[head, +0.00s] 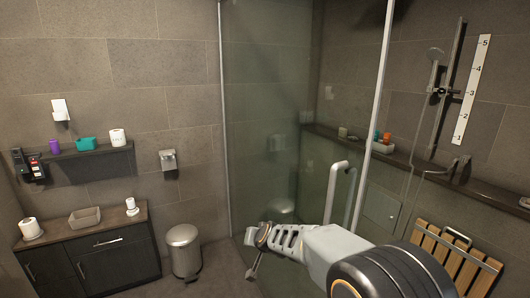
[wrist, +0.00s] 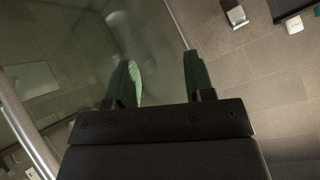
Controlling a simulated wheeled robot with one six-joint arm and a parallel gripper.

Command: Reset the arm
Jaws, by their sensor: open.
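My gripper (wrist: 163,82) shows in the wrist view with its two green-padded fingers apart and nothing between them. In the head view my arm reaches in from the lower right, and my gripper (head: 257,252) is at its far end, in front of the glass shower panel (head: 270,110). The fingertips are small there, and they point down and to the left. My gripper appears empty and holds no object.
A dark vanity cabinet (head: 105,262) with a tray (head: 85,217) and paper rolls stands at the left. A metal bin (head: 184,250) stands beside it. A wooden slatted seat (head: 455,262) is at the right. A vertical door handle (head: 337,195) is close to my arm.

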